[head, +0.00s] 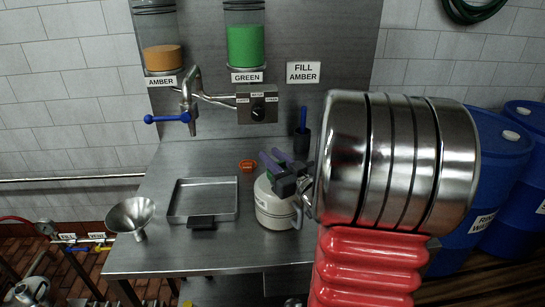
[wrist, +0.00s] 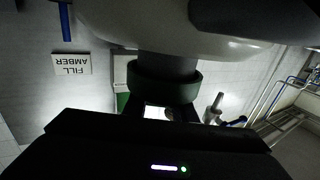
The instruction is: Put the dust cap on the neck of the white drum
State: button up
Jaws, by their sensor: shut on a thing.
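The white drum (head: 274,209) stands on the steel bench near its front edge, below my gripper (head: 281,170). My gripper has dark, purple-tinted fingers and reaches over the drum's top. It is shut, apparently on the drum, but the contact is hidden. A small orange ring-shaped piece, which looks like the dust cap (head: 248,164), lies on the bench behind the drum. In the wrist view, which is upside down, a pale rounded body that looks like the drum (wrist: 130,25) fills the top. A dark neck with a green collar (wrist: 165,82) extends from it.
A square steel tray (head: 203,218) and a funnel (head: 131,216) are left of the drum. A tap with a blue lever (head: 166,118) hangs above the bench. A black holder with a blue handle (head: 302,140) stands behind. Blue barrels (head: 480,180) stand at right. My arm hides the bench's right side.

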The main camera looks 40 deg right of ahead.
jog(key=shift+f, duration=0.7)
dwell(0.3)
jog(key=o, duration=1.1)
